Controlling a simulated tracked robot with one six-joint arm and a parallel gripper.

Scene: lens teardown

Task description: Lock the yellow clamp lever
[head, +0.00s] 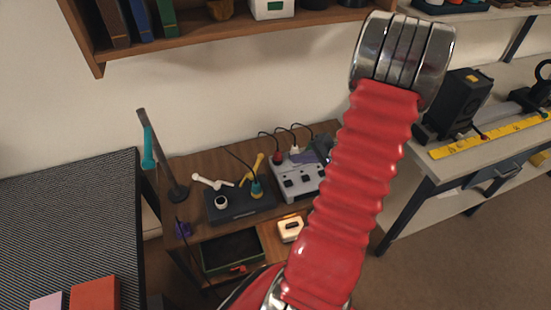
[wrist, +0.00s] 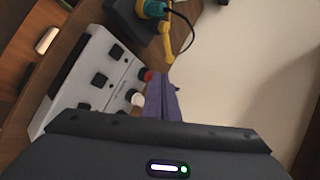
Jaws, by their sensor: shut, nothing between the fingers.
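The yellow clamp lever (head: 251,169) stands tilted on the dark base block (head: 240,206) on the small wooden table, beside a teal and yellow piece (head: 257,188). In the wrist view the yellow lever (wrist: 164,46) shows at the top, partly behind the teal part and a black cable. My gripper's purple fingers (wrist: 162,84) are shut and empty, apart from the lever. In the head view only a bit of the gripper (head: 324,149) shows, at the right of the grey box; my red arm hides the rest.
A grey box (head: 293,178) with black switches, plugs and cables stands right of the base block. A white lever (head: 213,182) and a white ring (head: 221,201) are on the block. A dark post (head: 163,155) with a teal grip stands left. A green-rimmed tray (head: 264,247) lies below.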

